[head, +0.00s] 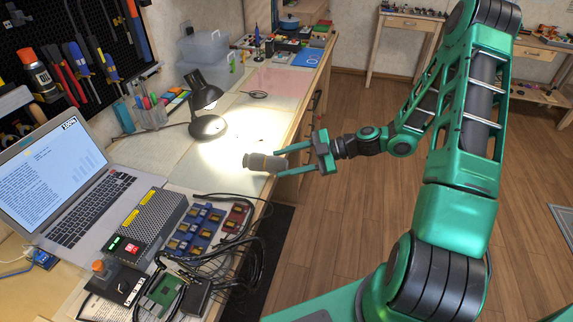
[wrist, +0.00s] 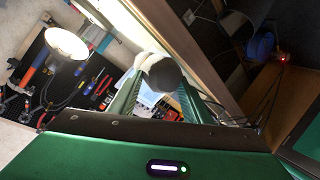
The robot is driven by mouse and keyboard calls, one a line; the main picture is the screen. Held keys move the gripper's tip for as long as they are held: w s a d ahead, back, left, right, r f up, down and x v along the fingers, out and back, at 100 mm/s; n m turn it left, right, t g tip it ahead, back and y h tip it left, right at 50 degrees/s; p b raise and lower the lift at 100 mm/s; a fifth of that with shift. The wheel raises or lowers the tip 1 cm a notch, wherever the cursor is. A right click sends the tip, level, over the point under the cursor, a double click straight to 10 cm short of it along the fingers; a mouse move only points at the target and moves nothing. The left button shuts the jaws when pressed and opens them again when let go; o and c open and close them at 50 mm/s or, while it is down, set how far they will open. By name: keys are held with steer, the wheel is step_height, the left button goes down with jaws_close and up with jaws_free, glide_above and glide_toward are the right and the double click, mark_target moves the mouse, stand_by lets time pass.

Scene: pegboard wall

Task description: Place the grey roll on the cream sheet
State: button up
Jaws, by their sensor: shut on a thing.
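The grey roll (head: 260,162) is in my gripper (head: 284,161), which is shut on it. In the head view the roll lies sideways between the two green fingers, near the bench's front edge; whether it touches anything below cannot be told. In the wrist view the roll (wrist: 166,74) shows a dark round end between the fingers (wrist: 158,92). The cream sheet (head: 238,118) seems to be the pale, brightly lit area on the bench beside the lamp, behind the roll; its outline is hard to make out.
A black desk lamp (head: 208,126) stands on the bench left of the roll. A pink sheet (head: 284,81) and a cable coil (head: 254,94) lie farther back. A laptop (head: 75,185), blue component trays (head: 195,228) and black cables (head: 235,260) crowd the near bench.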

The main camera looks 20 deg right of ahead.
steer(key=shift+f, duration=0.55)
steer(key=o, duration=1.2)
steer(key=shift+f, duration=0.1)
steer(key=shift+c, duration=0.2)
steer(key=shift+d+f, duration=0.1)
